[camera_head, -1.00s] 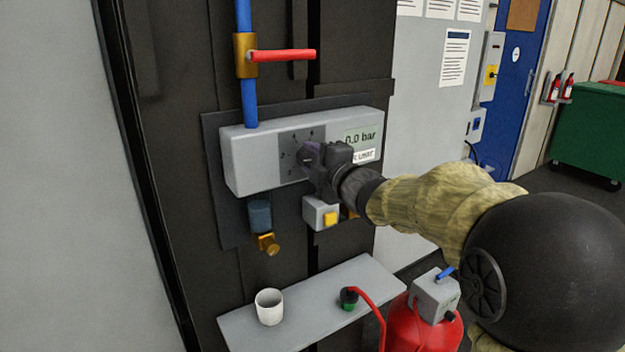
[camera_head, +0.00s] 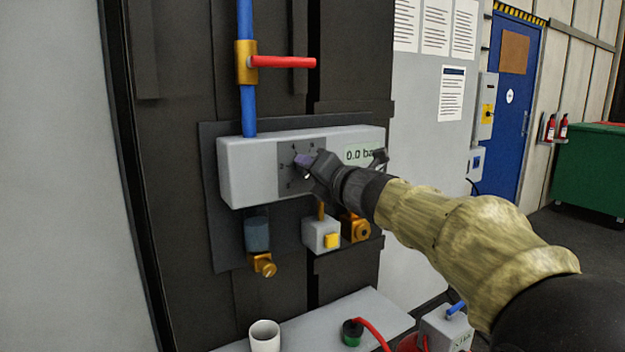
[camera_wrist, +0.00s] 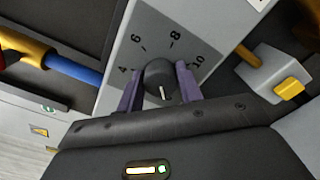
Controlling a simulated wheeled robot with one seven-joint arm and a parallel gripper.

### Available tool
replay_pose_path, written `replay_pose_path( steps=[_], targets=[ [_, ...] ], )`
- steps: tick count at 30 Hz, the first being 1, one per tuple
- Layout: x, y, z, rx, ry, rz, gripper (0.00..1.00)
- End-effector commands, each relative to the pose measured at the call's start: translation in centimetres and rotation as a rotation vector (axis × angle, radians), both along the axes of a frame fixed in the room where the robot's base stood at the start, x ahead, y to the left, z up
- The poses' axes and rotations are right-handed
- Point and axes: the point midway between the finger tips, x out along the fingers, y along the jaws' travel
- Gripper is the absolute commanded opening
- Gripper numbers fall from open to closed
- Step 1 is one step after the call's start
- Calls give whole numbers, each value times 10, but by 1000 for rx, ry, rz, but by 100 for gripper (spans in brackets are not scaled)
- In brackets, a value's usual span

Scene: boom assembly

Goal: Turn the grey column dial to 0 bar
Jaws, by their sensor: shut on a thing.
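The dial (camera_wrist: 160,75) is a dark round knob with a white pointer mark, on a dark scale plate (camera_wrist: 150,28) with the numbers 4, 6, 8 and 10 visible. The pointer faces the bottom of the wrist view, away from 6 and 8; the mark it faces is hidden by my gripper. My gripper (camera_wrist: 158,84) has its purple fingers on either side of the knob and is shut on it. In the head view my gripper (camera_head: 308,163) covers the knob. The display (camera_head: 360,155) on the light grey box (camera_head: 246,172) reads 0.0 bar, its right end partly covered.
A blue pipe (camera_head: 249,105) with a red lever (camera_head: 285,62) stands above the box. A yellow-button unit (camera_head: 320,236) and brass fittings (camera_head: 262,265) hang below. A shelf (camera_head: 375,310) holds a white cup (camera_head: 265,336) and a green-based plug (camera_head: 351,333).

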Motion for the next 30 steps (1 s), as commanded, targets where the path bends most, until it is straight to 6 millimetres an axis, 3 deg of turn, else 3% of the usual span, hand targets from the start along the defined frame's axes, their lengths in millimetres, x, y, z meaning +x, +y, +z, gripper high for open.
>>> replay_pose_path(
  steps=[17, 18, 21, 30],
  targets=[
    [0, 1, -4, -50, -26, 2, 13],
    [0, 1, -4, -50, -25, 2, 38],
    [0, 1, -3, -49, -26, 1, 57],
    [0, 0, -1, -46, -28, 0, 58]
  ],
)
